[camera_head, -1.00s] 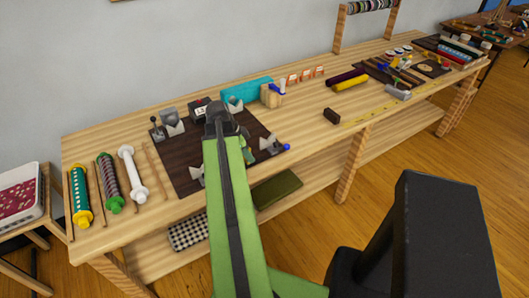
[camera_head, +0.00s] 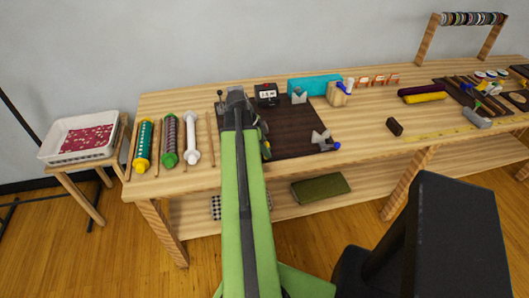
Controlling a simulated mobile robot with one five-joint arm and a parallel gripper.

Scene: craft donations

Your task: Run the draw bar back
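A dark brown mat (camera_head: 290,142) lies on the wooden workbench, with small grey metal fittings on it. One fitting with a blue knob (camera_head: 325,141) is at the mat's right front, and a grey bracket (camera_head: 299,96) is at its back. A small upright lever with a dark knob (camera_head: 220,102) stands at the back left. I cannot tell which part is the draw bar; my green arm covers the left of the mat. My gripper (camera_head: 236,96) is at the far end of that arm, over the mat's left part. Its fingers do not show clearly.
Rollers in yellow-green (camera_head: 143,145), striped green (camera_head: 169,140) and white (camera_head: 191,138) lie left of the mat. A black counter box (camera_head: 266,95), teal box (camera_head: 313,84) and wooden block (camera_head: 338,95) stand behind. A white tray (camera_head: 82,139) is farther left. The bench front right of the mat is mostly clear.

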